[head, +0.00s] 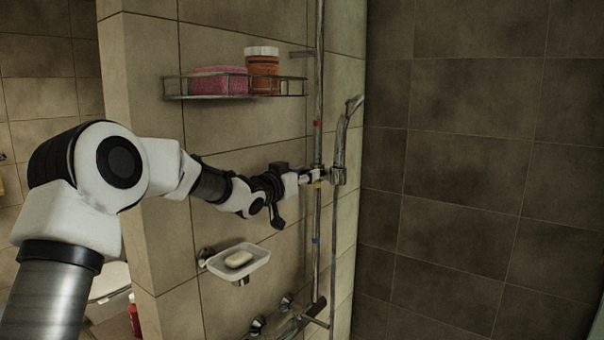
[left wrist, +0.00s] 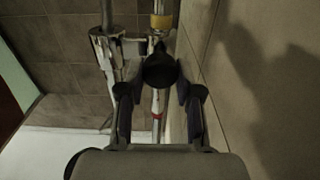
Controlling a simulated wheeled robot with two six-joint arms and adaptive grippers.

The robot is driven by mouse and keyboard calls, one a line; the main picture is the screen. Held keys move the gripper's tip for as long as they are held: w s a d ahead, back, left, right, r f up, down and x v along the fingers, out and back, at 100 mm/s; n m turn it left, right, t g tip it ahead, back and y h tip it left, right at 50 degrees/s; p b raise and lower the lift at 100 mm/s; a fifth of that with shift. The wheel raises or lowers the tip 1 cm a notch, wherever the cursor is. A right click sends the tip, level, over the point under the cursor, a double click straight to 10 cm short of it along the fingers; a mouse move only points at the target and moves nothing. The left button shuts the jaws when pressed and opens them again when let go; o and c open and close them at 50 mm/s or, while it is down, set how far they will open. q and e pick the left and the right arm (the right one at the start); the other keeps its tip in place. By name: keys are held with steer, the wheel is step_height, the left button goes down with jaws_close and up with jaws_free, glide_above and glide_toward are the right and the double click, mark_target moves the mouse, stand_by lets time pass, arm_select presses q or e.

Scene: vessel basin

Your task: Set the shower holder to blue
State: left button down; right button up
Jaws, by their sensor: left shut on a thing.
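A vertical metal shower rail (head: 318,80) runs along the tiled wall. It bears a red mark (head: 317,123) high up, a yellow mark (head: 317,184) in the middle and a blue mark (head: 315,241) lower down. The shower holder (head: 338,176) sits on the rail just above the yellow mark and carries the hand shower (head: 347,125). My left gripper (head: 312,177) is at the holder. In the left wrist view its fingers close around the holder's dark round knob (left wrist: 160,71). The yellow mark (left wrist: 162,22) and red mark (left wrist: 157,116) show there too. My right gripper is out of view.
A wire shelf (head: 225,96) with a pink block and an orange jar is above my left arm. A soap dish (head: 240,262) with soap is below it. The mixer tap (head: 290,318) is at the rail's foot. The dark tiled wall on the right is bare.

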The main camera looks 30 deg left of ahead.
arm_select(q)
step_height(320, 180, down, 5)
steer(key=b, duration=0.3)
steer(key=shift+r, duration=0.1)
